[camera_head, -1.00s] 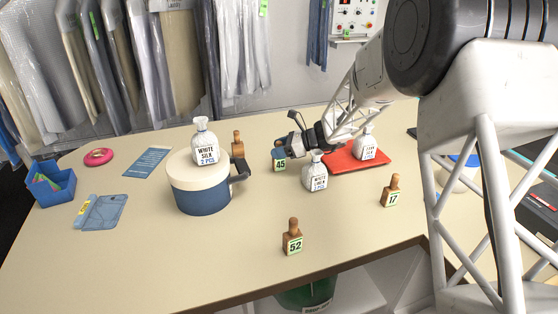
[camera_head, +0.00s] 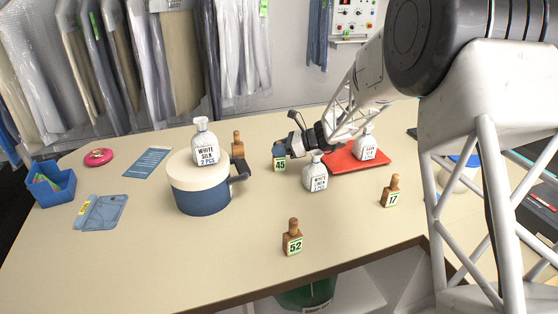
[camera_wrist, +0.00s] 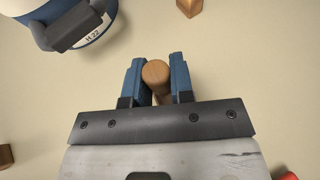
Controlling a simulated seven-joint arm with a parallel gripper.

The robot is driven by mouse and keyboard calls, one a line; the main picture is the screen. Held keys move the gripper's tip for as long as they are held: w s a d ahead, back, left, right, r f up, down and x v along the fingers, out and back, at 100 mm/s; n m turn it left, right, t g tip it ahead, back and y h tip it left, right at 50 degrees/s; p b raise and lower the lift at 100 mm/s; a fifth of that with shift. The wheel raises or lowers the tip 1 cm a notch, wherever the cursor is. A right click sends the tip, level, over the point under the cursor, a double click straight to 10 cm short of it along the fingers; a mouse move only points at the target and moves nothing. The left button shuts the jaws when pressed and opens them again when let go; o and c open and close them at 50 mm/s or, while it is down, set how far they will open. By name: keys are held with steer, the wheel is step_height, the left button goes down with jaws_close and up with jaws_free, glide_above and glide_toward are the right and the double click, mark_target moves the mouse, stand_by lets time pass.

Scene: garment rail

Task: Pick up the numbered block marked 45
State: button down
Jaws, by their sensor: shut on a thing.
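The block marked 45 (camera_head: 280,164) stands on the table near the middle, its green-edged label facing the head camera. My gripper (camera_head: 279,150) is at its top, with the fingers around its wooden knob. In the wrist view my gripper (camera_wrist: 156,80) has its two blue fingers on either side of the round wooden knob (camera_wrist: 155,72), shut on it. The block's lower body is mostly hidden in the wrist view. I cannot tell any gap between the block and the table.
A bagged bundle (camera_head: 315,172) stands just right of the block, and another (camera_head: 366,144) is on the red tray (camera_head: 345,164). A blue pot (camera_head: 200,194) with a bundle on top stands to the left. Blocks 52 (camera_head: 292,240) and 17 (camera_head: 391,192) stand nearer the front.

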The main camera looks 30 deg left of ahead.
steer(key=shift+r, duration=4.95)
